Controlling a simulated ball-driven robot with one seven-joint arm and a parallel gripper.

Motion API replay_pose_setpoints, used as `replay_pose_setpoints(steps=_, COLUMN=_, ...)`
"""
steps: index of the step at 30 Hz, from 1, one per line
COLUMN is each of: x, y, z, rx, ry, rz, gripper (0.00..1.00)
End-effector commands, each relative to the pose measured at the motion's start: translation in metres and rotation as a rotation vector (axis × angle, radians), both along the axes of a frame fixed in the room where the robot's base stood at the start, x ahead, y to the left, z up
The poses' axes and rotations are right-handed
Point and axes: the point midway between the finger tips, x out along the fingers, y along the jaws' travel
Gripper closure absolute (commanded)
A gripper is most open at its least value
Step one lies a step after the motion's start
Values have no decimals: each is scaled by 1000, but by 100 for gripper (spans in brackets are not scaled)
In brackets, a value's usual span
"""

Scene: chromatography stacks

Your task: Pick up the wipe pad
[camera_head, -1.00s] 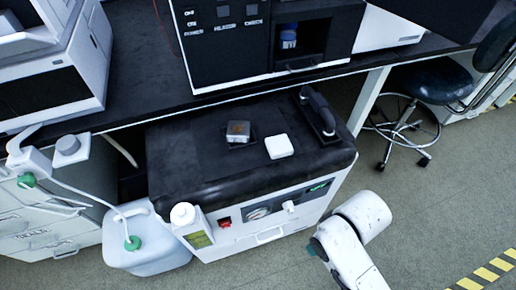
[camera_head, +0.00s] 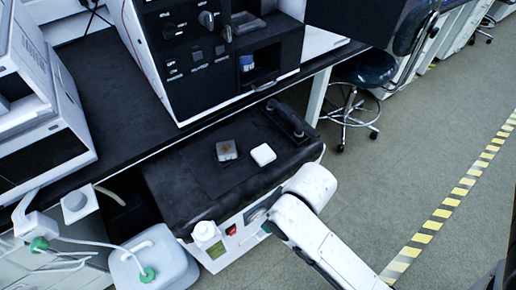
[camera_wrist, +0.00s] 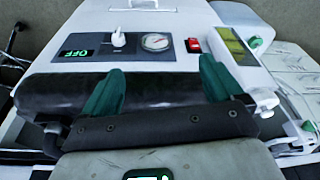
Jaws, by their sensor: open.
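A small white rounded square (camera_head: 263,155), which looks like the wipe pad, lies flat on the black top of a low white unit (camera_head: 195,205) in the head view. Just left of it sits a small grey square item with an orange-brown mark (camera_head: 227,150). My gripper (camera_wrist: 158,82) shows two green fingers spread apart in the wrist view, with nothing between them. It faces the unit's front panel. The pad is not seen in the wrist view, and the fingers are hidden in the head view.
A black handle (camera_head: 286,124) stands at the right of the unit's top. A bench with a black instrument (camera_head: 200,60) rises behind. Open floor lies to the right.

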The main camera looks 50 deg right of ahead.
Motion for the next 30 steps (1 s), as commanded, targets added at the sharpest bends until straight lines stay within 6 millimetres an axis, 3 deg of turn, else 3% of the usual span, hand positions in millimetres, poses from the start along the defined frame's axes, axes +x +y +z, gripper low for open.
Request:
replay_pose_setpoints(steps=1, x=7, y=0, z=29, rx=5, ry=-16, rz=-11, gripper=6)
replay_pose_setpoints(steps=3, x=17, y=0, z=52, rx=14, ry=-38, rz=-35, gripper=6)
replay_pose_setpoints(steps=8, x=43, y=-2, z=97, rx=58, ry=-71, rz=-141, gripper=6)
replay_pose_setpoints(steps=12, x=74, y=-13, z=127, rx=132, ry=-70, rz=-352, gripper=6)
replay_pose_setpoints(steps=17, x=110, y=-43, z=124, rx=250, ry=6, rz=-760, gripper=6)
replay_pose_setpoints(steps=21, x=129, y=-80, z=114, rx=324, ry=93, rz=-1132, gripper=6)
replay_pose_setpoints(steps=27, x=139, y=-133, z=108, rx=371, ry=207, rz=-1591, gripper=6)
replay_pose_setpoints(steps=30, x=140, y=-149, z=108, rx=376, ry=239, rz=-1727, gripper=6)
